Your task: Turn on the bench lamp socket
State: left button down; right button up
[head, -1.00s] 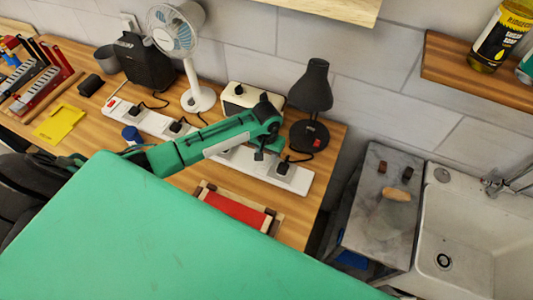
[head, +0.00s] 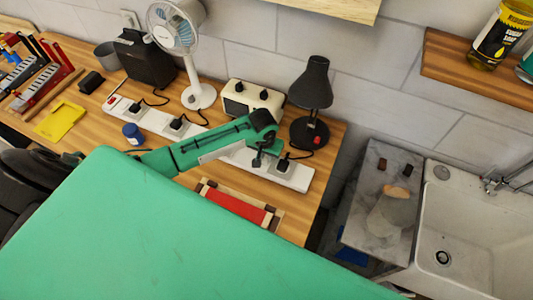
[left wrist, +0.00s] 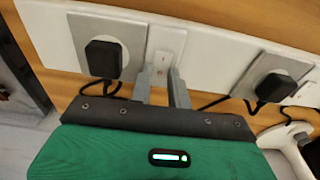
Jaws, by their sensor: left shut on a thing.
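The black bench lamp (head: 311,88) stands at the right end of the bench, with a red switch on its base. In front lies a long white socket strip (head: 298,180) with black plugs. The rightmost plug (head: 283,165) has a cord running toward the lamp; a black plug in a grey socket (left wrist: 103,57) shows at left in the left wrist view. My left gripper (head: 258,160) points down at the strip beside the rightmost plug. In the left wrist view its grey fingers (left wrist: 163,92) are at a small pale switch (left wrist: 164,62), closed on it, partly hiding it. My right gripper is out of view.
A cream device (head: 250,98) and a white fan (head: 197,95) stand behind the strip. A red-topped frame (head: 235,205) lies in front of it. A blue-lidded jar (head: 132,133) is left of my arm. A sink (head: 480,230) is at right.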

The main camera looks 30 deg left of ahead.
pick_arm(q)
jog(key=shift+s+t, duration=0.2)
jog(key=shift+t, duration=0.6)
jog(key=c, duration=1.3)
grip_release()
jog(key=shift+r, duration=0.1)
jog(key=shift+s+r+b, duration=0.1)
jog(key=shift+r+b, duration=0.2)
jog(key=shift+r, duration=0.2)
jog(key=b+v, duration=0.3)
jog(key=v, duration=0.9)
jog(key=shift+d+r, duration=0.1)
jog(key=shift+r, duration=0.2)
